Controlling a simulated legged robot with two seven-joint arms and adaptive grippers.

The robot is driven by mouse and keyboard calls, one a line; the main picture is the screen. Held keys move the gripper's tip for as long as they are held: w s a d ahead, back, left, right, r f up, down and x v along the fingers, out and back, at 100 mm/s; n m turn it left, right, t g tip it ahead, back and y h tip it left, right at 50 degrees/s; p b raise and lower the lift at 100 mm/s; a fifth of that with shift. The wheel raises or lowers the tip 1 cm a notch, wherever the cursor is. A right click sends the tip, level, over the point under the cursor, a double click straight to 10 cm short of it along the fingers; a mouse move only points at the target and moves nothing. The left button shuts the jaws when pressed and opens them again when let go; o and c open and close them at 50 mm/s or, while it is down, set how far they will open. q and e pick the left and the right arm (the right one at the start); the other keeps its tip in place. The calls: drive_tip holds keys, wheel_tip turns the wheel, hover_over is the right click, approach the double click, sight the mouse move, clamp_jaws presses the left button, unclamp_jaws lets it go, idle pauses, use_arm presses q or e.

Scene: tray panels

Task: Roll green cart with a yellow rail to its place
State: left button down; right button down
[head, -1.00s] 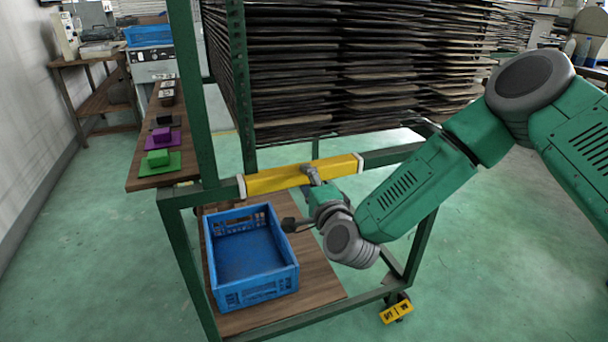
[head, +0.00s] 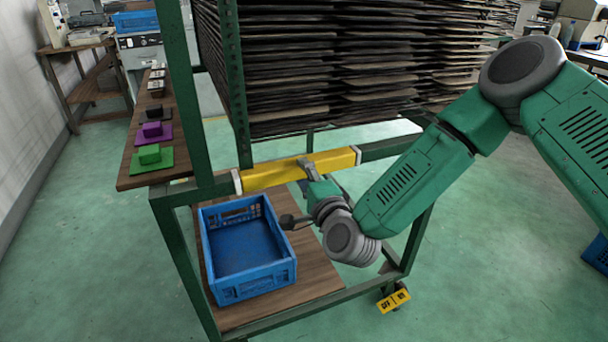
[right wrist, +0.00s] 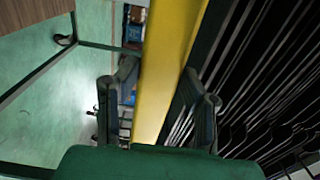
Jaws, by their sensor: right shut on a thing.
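The green cart (head: 170,238) stands before me in the head view, with a stack of dark tray panels (head: 330,60) in its upper part. Its yellow rail (head: 270,175) runs across the near side. My right gripper (head: 307,165) is shut on the yellow rail, near its middle. In the right wrist view the rail (right wrist: 166,70) passes between the two fingers (right wrist: 160,105). My left gripper is not in view.
A blue crate (head: 280,272) sits on the cart's wooden lower shelf (head: 318,290). A side board (head: 135,178) carries purple and green blocks. A caster with a yellow tag (head: 394,300) is at the lower right. A bench (head: 75,97) stands by the left wall.

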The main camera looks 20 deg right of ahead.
drive_tip(key=c, duration=1.1)
unclamp_jaws()
drive_tip(key=shift+s+f, duration=0.2)
drive_tip(key=shift+f, duration=0.2)
drive_tip(key=shift+o, duration=0.4)
drive_tip(key=shift+w+r, duration=0.1)
drive_tip(key=shift+r, duration=0.05)
drive_tip(key=shift+r, duration=0.1)
drive_tip(key=s, duration=1.2)
drive_tip(key=shift+d, duration=0.2)
